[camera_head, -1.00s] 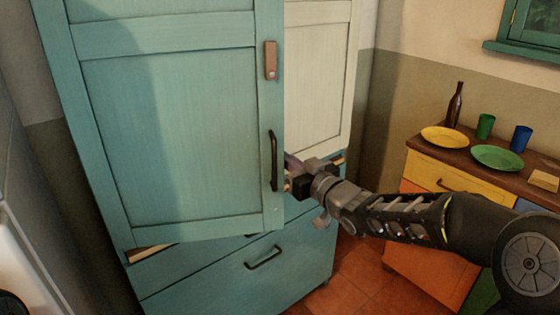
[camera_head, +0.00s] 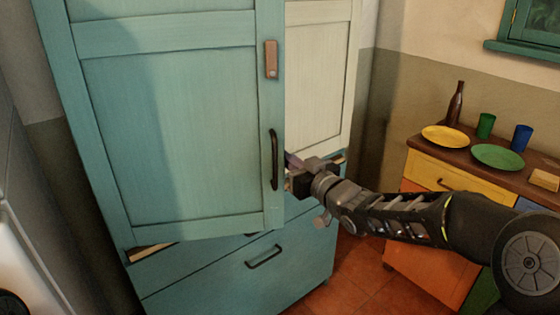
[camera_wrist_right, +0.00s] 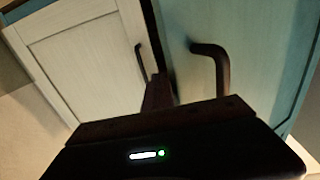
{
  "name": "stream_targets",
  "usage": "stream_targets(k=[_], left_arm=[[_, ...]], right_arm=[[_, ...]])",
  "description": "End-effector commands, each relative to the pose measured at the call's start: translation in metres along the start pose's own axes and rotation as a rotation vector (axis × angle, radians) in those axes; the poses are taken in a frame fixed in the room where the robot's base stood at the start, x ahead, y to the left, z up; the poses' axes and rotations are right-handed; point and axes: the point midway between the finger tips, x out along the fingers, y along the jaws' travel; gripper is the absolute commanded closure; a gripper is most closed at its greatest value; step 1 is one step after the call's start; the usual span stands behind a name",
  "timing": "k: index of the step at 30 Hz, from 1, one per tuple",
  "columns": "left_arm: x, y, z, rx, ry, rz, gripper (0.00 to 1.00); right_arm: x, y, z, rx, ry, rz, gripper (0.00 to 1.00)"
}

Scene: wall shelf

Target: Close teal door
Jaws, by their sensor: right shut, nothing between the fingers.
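The teal door (camera_head: 175,135) fills the left of the head view and stands ajar, its free edge out in front of the cabinet. Its dark handle (camera_head: 273,160) is near that edge and also shows in the right wrist view (camera_wrist_right: 222,68). My right gripper (camera_head: 290,172) is shut and empty at the door's free edge, just right of the handle. The fingertips are partly hidden behind the edge, so I cannot tell whether they touch the door. In the right wrist view the shut fingers (camera_wrist_right: 158,90) point between the cream door and the teal door. My left gripper is out of view.
The cream door (camera_head: 316,85) is right of the teal one. A teal drawer (camera_head: 235,275) lies below. A counter (camera_head: 465,148) at right holds a yellow plate (camera_head: 445,136), green plate (camera_head: 497,157), bottle (camera_head: 454,105) and two cups. Red floor shows between cabinet and counter.

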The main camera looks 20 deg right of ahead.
Motion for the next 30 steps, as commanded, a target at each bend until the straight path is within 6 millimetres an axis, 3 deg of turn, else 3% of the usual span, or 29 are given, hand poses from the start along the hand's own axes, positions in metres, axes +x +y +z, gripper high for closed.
stream_targets(k=[1,14,20,30], left_arm=[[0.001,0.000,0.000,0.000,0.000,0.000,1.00],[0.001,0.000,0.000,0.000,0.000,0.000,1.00],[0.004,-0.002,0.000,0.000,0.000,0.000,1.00],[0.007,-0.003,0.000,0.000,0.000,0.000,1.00]], right_arm=[[0.005,-0.028,0.004,-0.004,-0.007,-0.053,1.00],[0.002,-0.026,0.004,-0.004,-0.006,-0.051,1.00],[-0.020,-0.019,0.004,-0.002,-0.005,-0.040,1.00],[-0.073,0.001,0.002,0.003,0.002,-0.009,1.00]])
